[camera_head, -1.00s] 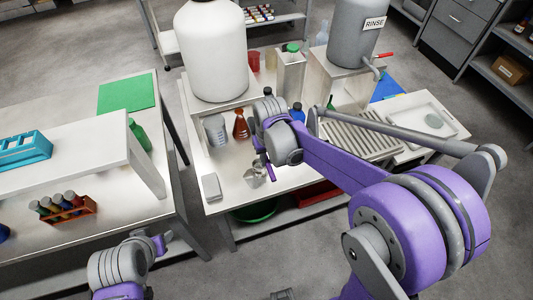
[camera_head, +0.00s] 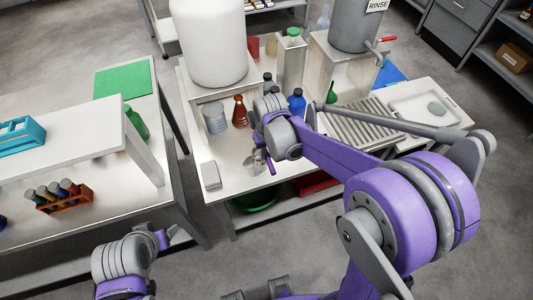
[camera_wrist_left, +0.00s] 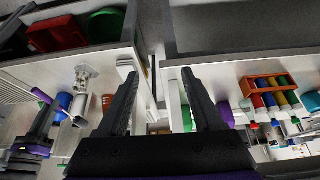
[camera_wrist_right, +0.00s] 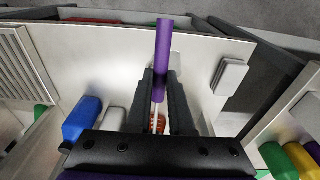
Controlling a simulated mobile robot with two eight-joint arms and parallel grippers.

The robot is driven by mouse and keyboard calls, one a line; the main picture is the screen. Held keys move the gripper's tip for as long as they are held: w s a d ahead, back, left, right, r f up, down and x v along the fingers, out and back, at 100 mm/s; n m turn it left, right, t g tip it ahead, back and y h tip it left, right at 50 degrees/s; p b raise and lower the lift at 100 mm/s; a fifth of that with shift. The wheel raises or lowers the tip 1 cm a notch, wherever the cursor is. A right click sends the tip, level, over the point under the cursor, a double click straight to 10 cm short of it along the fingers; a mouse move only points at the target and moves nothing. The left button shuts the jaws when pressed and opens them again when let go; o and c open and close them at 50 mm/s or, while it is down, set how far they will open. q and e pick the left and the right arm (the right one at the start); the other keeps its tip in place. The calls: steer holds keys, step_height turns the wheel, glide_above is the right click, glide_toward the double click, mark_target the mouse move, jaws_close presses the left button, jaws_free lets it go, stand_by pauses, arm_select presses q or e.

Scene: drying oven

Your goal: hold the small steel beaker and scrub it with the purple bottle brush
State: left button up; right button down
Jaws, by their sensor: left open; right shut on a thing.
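The small steel beaker (camera_head: 252,164) stands near the front edge of the middle bench; it also shows in the left wrist view (camera_wrist_left: 85,73). My right gripper (camera_head: 264,158) is just right of it, over the bench. In the right wrist view my right gripper (camera_wrist_right: 162,75) is shut on the purple handle of the bottle brush (camera_wrist_right: 164,45), and the handle sticks out past the fingertips. The bristle end is mostly hidden by the gripper. My left gripper (camera_wrist_left: 158,75) is open and empty, out in front of the benches at the lower left of the head view.
A grey-white block (camera_head: 210,175) lies left of the beaker. Red-brown flask (camera_head: 239,112), blue bottle (camera_head: 297,101) and slatted rack (camera_head: 362,132) stand behind and right. A tube rack (camera_head: 65,201) is on the left bench. A floor gap separates the benches.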

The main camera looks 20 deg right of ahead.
arm_select(q)
steer(key=shift+o, duration=1.2)
steer(key=shift+w+d, duration=0.2)
steer(key=shift+d, duration=0.1)
steer(key=shift+o, duration=0.7)
steer(key=w+d+f, duration=0.1)
steer(key=w+d, duration=0.3)
steer(key=d, duration=0.2)
steer(key=shift+f+n+g+y, duration=0.3)
steer(key=shift+f+g+y, duration=0.1)
steer(key=w+d+f+n+t+y, duration=0.15)
steer(key=d+f, duration=0.25)
steer(key=d, duration=0.9)
steer(key=w+d+f+n+t+y, duration=0.1)
steer(key=d+f+n+t, duration=0.2)
steer(key=d, duration=0.9)
steer(key=m+t+h, duration=0.2)
steer(key=m+t, duration=0.2)
steer(key=t, duration=0.1)
glide_toward(257, 152)
steer(key=x, duration=0.2)
steer(key=shift+w+r, duration=0.2)
steer(key=shift+w, duration=0.2)
steer(key=shift+w+a+f+g, duration=0.2)
steer(key=shift+w+g, duration=0.05)
steer(key=shift+w, duration=0.1)
steer(key=x, duration=0.7)
steer(key=shift+w+d+f, duration=0.1)
steer(key=shift+d, duration=0.05)
